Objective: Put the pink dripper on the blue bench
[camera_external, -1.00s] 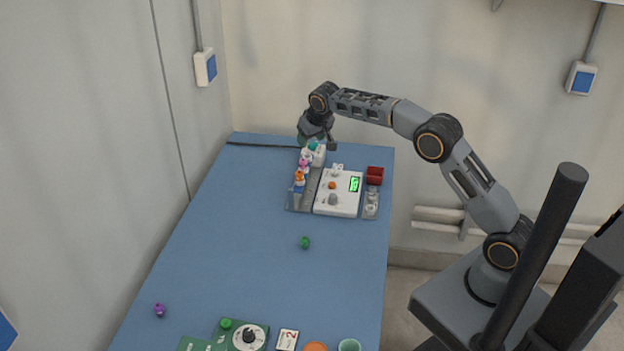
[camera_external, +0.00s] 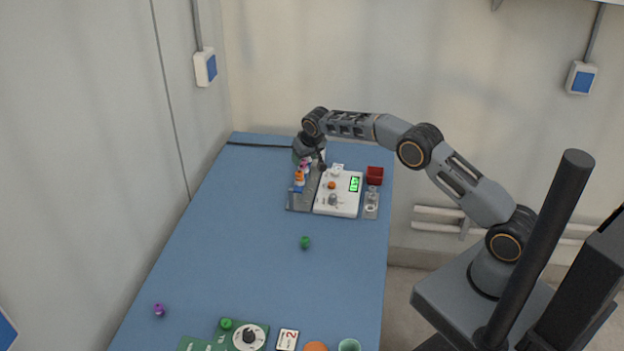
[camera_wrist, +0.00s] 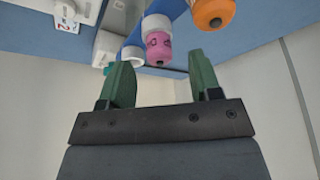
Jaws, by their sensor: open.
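The pink dripper (camera_wrist: 158,48) is in the wrist view, ahead of my open fingers and between their lines, seated at the end of a blue holder. No contact between it and the fingers shows. It is small in the external view (camera_external: 304,167), just below my gripper, in the row of drippers on the tray. My gripper (camera_wrist: 163,82) is open and empty, with two green fingers. In the external view my gripper (camera_external: 313,160) is low over the far end of the row and hides part of it. The blue bench (camera_external: 230,250) runs beneath everything.
An orange dripper (camera_wrist: 213,13) sits close beside the pink one. A white device with a green display (camera_external: 338,193) and a dark red box (camera_external: 375,175) stand to the right. A green dripper (camera_external: 305,242) and a purple one (camera_external: 159,310) lie on the bench. The bench's middle is mostly clear.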

